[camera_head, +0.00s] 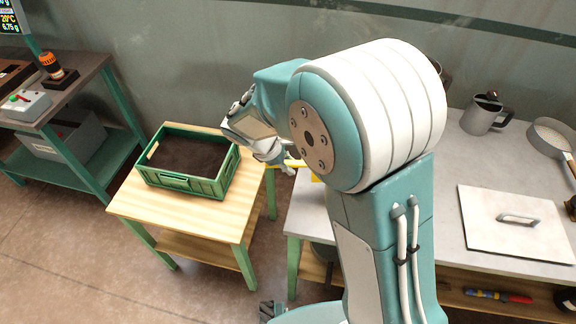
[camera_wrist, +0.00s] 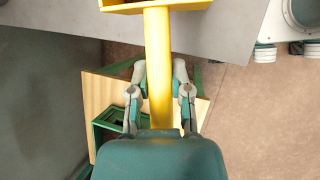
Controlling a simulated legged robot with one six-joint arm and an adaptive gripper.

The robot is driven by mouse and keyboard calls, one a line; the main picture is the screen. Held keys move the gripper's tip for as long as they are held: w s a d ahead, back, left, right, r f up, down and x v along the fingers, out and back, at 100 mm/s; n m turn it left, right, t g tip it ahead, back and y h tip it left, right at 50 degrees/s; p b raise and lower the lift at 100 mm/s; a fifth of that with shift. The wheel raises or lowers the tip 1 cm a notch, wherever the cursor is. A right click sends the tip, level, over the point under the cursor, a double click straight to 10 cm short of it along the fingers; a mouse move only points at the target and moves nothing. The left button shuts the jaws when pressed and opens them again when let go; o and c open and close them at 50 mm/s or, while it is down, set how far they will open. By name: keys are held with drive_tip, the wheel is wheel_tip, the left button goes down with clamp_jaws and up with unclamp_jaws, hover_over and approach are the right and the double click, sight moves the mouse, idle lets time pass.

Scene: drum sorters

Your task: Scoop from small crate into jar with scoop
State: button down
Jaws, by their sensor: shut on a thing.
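The small crate (camera_head: 178,183) is green and holds dark brown material. It stands on a small wooden table at the left of the head view. Part of it shows in the wrist view (camera_wrist: 103,128), below and left of the scoop handle. My gripper (camera_wrist: 160,90) is shut on the yellow handle of the scoop (camera_wrist: 158,62). The scoop's head is at the top edge of the wrist view and is cut off, so its contents cannot be told. In the head view my arm hides most of the scoop. I cannot make out the jar for sure.
The wooden table (camera_head: 150,210) stands apart from the grey worktop (camera_head: 447,225). On the worktop are a grey jug (camera_head: 482,117), a sieve or pan (camera_head: 548,137) and a flat white board with a handle (camera_head: 520,232). A shelf unit (camera_head: 92,150) is at far left.

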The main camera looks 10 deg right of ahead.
drive_tip(key=shift+d+r+y, duration=0.2)
drive_tip(key=shift+r+y, duration=0.5)
drive_tip(key=shift+r, duration=0.4)
drive_tip(key=shift+d+r+y, duration=0.2)
drive_tip(key=shift+r+y, duration=0.5)
drive_tip(key=shift+r, duration=0.35)
drive_tip(key=shift+s+d+r+y, duration=0.1)
drive_tip(key=shift+d+r+y, duration=0.2)
drive_tip(key=shift+r+y, duration=0.25)
drive_tip(key=shift+d+r+y, duration=0.25)
drive_tip(key=shift+r+y, duration=0.1)
drive_tip(key=shift+r, duration=0.4)
drive_tip(key=shift+s+d+r+m+t+y, duration=0.1)
drive_tip(key=shift+d+r+m+t+y, duration=0.05)
drive_tip(key=shift+d+r+y, duration=0.35)
drive_tip(key=shift+d+r+m+t+y, duration=0.15)
drive_tip(key=shift+r+y, duration=0.15)
drive_tip(key=shift+r, duration=0.25)
drive_tip(key=shift+s+d+r+y, duration=0.1)
drive_tip(key=shift+d+r+y, duration=0.8)
drive_tip(key=shift+r, duration=0.2)
drive_tip(key=s+d+r+t+y, duration=0.1)
drive_tip(key=d+r+y, duration=0.4)
drive_tip(key=d+y, duration=0.2)
drive_tip(key=shift+d+m, duration=0.4)
drive_tip(key=shift+d, duration=0.8)
idle(0.4)
